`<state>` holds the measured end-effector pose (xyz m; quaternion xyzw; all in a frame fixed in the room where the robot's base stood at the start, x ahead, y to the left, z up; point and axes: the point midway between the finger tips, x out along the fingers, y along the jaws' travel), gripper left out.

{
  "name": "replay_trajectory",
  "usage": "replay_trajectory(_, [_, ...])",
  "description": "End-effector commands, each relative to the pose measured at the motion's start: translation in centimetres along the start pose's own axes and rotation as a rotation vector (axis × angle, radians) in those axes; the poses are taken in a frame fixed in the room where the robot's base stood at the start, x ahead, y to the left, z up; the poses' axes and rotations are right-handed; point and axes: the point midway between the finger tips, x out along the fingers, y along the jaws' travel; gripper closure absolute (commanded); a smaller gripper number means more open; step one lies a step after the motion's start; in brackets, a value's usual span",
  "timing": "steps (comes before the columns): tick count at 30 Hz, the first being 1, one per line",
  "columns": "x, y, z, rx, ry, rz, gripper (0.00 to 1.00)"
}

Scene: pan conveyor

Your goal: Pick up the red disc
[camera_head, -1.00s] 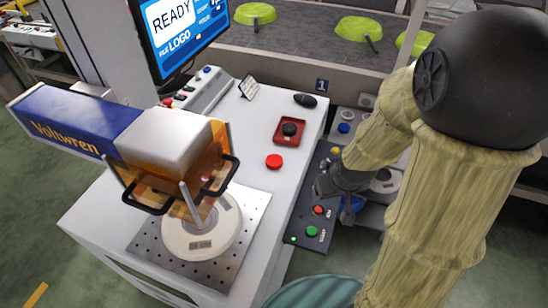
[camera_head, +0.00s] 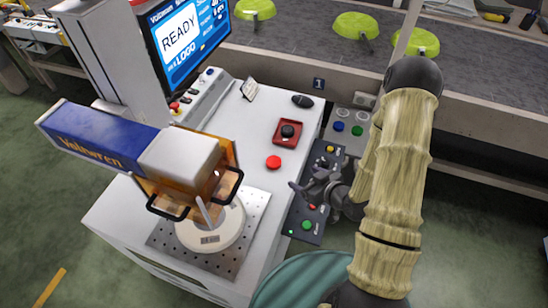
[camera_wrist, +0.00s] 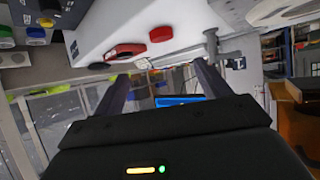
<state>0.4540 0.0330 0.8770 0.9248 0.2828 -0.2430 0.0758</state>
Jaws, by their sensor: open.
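The red disc (camera_head: 273,162) lies flat on the white worktop (camera_head: 258,125), close to its right edge. In the wrist view the disc (camera_wrist: 161,34) shows near the top, beyond the fingers. My gripper (camera_head: 303,190) is open and empty, to the right of and nearer than the disc, around the worktop's right edge. It is apart from the disc. Its two fingers also show in the wrist view (camera_wrist: 160,80), spread with nothing between them.
A red tray with a black knob (camera_head: 288,132) sits behind the disc, with a black mouse (camera_head: 303,101) farther back. A laser-like machine head (camera_head: 150,152) overhangs a perforated plate (camera_head: 240,258) at left. A button panel (camera_head: 308,225) lies right. Green pans (camera_head: 355,25) stand behind.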

Motion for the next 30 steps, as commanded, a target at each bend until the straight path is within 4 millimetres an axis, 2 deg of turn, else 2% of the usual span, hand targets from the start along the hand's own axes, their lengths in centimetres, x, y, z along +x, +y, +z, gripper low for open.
replay_trajectory(11, [0.0, -0.1, -0.1, 0.003, 0.016, 0.000, 0.25])
replay_trajectory(14, [0.6, -0.1, 0.1, 0.001, 0.017, -0.002, 0.25])
replay_trajectory(19, [2.8, -0.1, 0.2, -0.002, 0.017, -0.002, 0.25])
replay_trajectory(30, [3.7, 0.2, 0.0, 0.002, 0.021, -0.006, 0.25])
